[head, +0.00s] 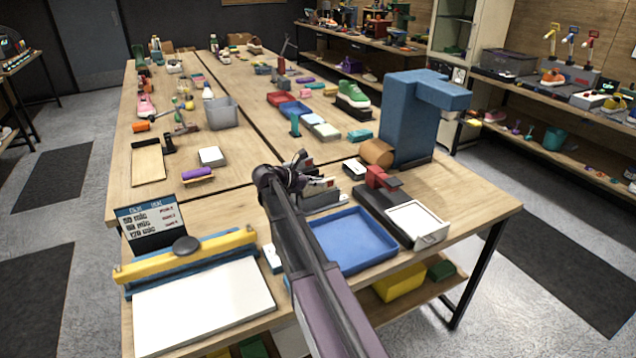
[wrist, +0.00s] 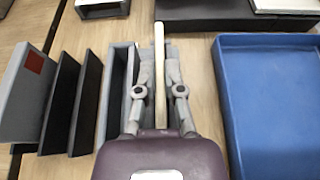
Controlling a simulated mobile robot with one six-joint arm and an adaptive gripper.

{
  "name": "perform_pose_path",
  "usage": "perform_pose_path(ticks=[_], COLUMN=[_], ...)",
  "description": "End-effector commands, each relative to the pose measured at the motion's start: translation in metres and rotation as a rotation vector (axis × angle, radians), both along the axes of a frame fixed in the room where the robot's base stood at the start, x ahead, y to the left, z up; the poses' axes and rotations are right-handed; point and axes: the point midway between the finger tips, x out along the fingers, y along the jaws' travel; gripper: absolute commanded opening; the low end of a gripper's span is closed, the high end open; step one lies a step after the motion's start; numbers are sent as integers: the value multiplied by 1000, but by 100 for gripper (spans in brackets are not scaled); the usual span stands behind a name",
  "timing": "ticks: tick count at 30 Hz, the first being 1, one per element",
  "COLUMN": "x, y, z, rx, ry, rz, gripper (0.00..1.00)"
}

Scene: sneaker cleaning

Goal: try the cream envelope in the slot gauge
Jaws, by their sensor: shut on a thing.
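The cream envelope (wrist: 160,78) shows edge-on as a thin upright strip between the fingers of my gripper (wrist: 159,75) in the wrist view. My gripper is shut on it. The slot gauge (wrist: 115,95) appears as upright grey walls with narrow gaps, just left of and partly beneath the fingers. Dark panels and a grey plate with a red square stand farther left. The fingers hide part of the gauge, and I cannot tell whether the envelope's lower edge is inside a slot. In the head view my gripper (head: 300,181) is over the table, beside grey parts; the envelope is hard to make out there.
A blue tray (head: 352,240) lies right of my gripper, close by; its visible floor is bare. A tall blue stand (head: 408,125) rises behind. A white board with a yellow bar (head: 187,256) lies front left.

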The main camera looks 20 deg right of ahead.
Motion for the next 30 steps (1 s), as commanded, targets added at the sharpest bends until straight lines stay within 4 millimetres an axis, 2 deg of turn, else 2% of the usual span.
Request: perform_pose_path(ticks=[17, 18, 22, 30], x=[0, 0, 0, 0], y=[0, 0, 0, 0], z=[-4, -4, -4, -4], rx=[0, 0, 0, 0], ry=[0, 0, 0, 0], rz=[0, 0, 0, 0], gripper=[0, 14, 52, 52])
